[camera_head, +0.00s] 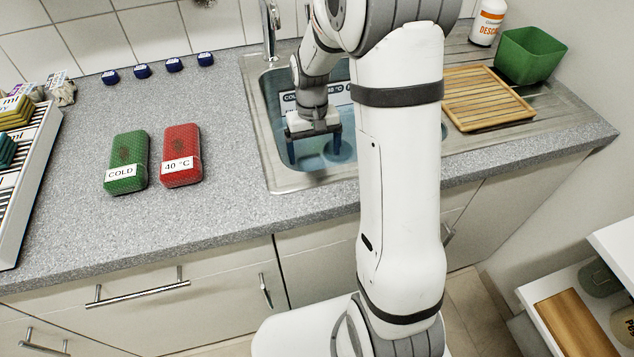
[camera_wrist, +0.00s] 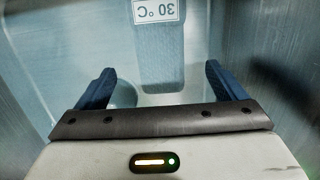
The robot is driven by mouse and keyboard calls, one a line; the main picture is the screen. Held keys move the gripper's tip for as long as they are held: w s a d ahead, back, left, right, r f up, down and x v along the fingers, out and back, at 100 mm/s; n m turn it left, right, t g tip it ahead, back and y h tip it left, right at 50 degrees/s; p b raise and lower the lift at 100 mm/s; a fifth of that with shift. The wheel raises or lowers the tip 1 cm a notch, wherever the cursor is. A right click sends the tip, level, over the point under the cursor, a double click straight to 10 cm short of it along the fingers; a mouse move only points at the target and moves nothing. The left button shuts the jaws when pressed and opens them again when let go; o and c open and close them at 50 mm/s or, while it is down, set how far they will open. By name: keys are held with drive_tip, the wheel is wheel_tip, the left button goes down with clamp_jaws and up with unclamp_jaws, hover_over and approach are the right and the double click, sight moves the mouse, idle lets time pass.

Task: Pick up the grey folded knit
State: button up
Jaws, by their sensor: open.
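I cannot pick out a grey folded knit for certain in either view. My gripper (camera_head: 315,150) is over the sink (camera_head: 272,150), fingers pointing down into it. In the wrist view my gripper (camera_wrist: 160,85) has its two blue fingers wide apart with nothing between them. Beyond the fingertips is a blue-grey textured piece (camera_wrist: 158,60) with a white "30 °C" label, seen upside down. It appears to lie in the sink, apart from the fingers. My arm hides part of the sink in the head view.
A green case (camera_head: 128,155) marked COLD and a red case (camera_head: 182,145) marked 40 °C lie left of the sink. A rack (camera_head: 30,175) with folded pieces is at far left. A wooden board (camera_head: 485,98) and green tub (camera_head: 530,55) stand right. The tap (camera_head: 269,30) rises behind the sink.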

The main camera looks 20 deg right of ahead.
sight(316, 168)
drive_tip(key=f, duration=0.4)
drive_tip(key=s+f, duration=0.1)
drive_tip(key=f, duration=0.1)
drive_tip(key=shift+f+b, duration=0.1)
drive_tip(key=shift+b, duration=0.2)
drive_tip(key=shift+c, duration=0.3)
drive_tip(key=c, duration=1.1)
drive_tip(key=shift+r, duration=0.2)
